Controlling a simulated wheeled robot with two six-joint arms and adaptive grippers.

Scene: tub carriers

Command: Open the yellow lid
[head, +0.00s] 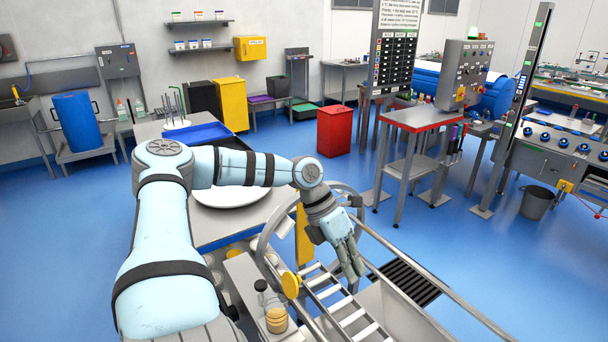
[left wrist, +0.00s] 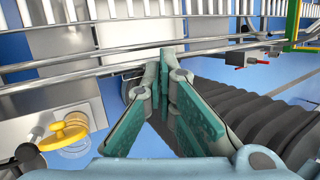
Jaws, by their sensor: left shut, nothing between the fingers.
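A small round yellow lid (head: 291,285) is at the lower middle of the head view, left of the ladder-like conveyor. In the left wrist view the yellow lid (left wrist: 68,132) is at the lower left, beside a clear round rim. I cannot tell whether it is fully closed. My left gripper (head: 350,265) hangs fingers down over the conveyor, right of the lid and apart from it. In the left wrist view its fingers (left wrist: 163,75) meet at the tips, shut and empty. My right gripper is not in view.
A conveyor with metal rungs (head: 345,312) and side rails lies under my left gripper. A jar with amber contents (head: 276,319) stands close to the lid. A grey hoop (head: 268,235) rises behind the lid. A white round dish (head: 232,197) and blue tray (head: 200,138) are farther back.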

